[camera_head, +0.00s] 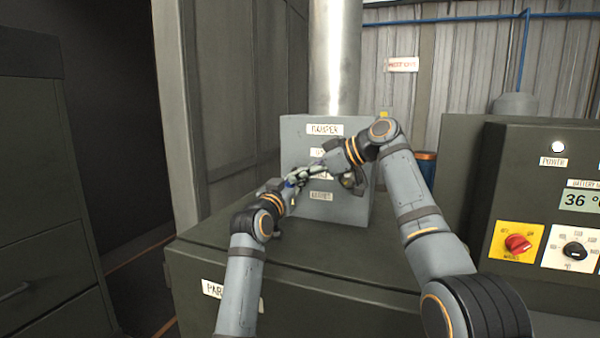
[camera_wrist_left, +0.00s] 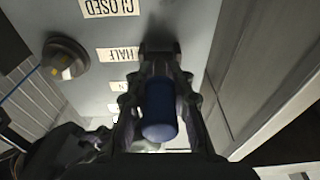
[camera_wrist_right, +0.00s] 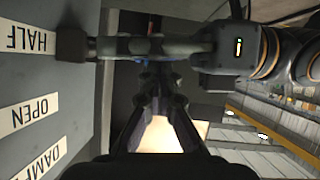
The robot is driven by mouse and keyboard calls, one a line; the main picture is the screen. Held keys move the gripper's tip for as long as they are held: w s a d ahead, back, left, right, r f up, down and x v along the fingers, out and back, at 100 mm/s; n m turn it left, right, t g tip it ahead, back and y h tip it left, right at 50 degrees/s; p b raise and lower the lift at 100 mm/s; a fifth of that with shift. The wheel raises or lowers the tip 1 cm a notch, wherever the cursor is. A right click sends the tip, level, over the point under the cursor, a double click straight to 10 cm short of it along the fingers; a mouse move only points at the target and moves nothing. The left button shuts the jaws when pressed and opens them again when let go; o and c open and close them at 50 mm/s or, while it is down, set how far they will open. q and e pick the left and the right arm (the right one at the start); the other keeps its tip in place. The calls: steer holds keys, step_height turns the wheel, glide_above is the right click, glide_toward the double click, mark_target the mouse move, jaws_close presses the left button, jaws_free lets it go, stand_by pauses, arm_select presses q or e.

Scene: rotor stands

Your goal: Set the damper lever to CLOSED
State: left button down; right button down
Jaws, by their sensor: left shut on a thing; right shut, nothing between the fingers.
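The grey damper box (camera_head: 345,207) stands on a dark green cabinet, with OPEN, HALF and CLOSED labels from top to bottom. The CLOSED label (camera_wrist_left: 110,7) shows at the top of the left wrist view. My left gripper (camera_head: 291,185) is shut on the lever's blue handle (camera_wrist_left: 160,112). The lever's dark base is level with the HALF label (camera_wrist_left: 118,54); it also shows beside HALF in the right wrist view (camera_wrist_right: 75,45). My right gripper (camera_head: 306,174) is shut and empty, its fingertips close to the left gripper; I cannot tell whether they touch.
A round dark knob (camera_wrist_left: 65,58) sits on the box face beside the labels. A metal duct (camera_head: 335,60) rises behind the box. A control panel with a red switch (camera_head: 517,243) stands at the right. The cabinet top (camera_head: 300,255) in front of the box is clear.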

arm_select(q)
steer(key=shift+f, duration=0.1)
steer(key=shift+d, duration=0.1)
arm_select(e)
steer(key=shift+f, duration=0.8)
arm_select(q)
steer(key=c, duration=1.4)
jaws_free()
steer(key=shift+c, duration=0.2)
steer(key=o, duration=0.3)
steer(key=shift+w+d, duration=0.1)
steer(key=shift+w, duration=0.1)
arm_select(e)
steer(key=shift+w+f, duration=0.2)
steer(key=shift+w, duration=0.1)
arm_select(q)
steer(key=shift+s+a+r, duration=0.1)
steer(key=shift+a+r, duration=0.1)
steer(key=shift+r, duration=0.05)
arm_select(e)
steer(key=shift+s+a+r, duration=0.1)
steer(key=shift+r, duration=0.15)
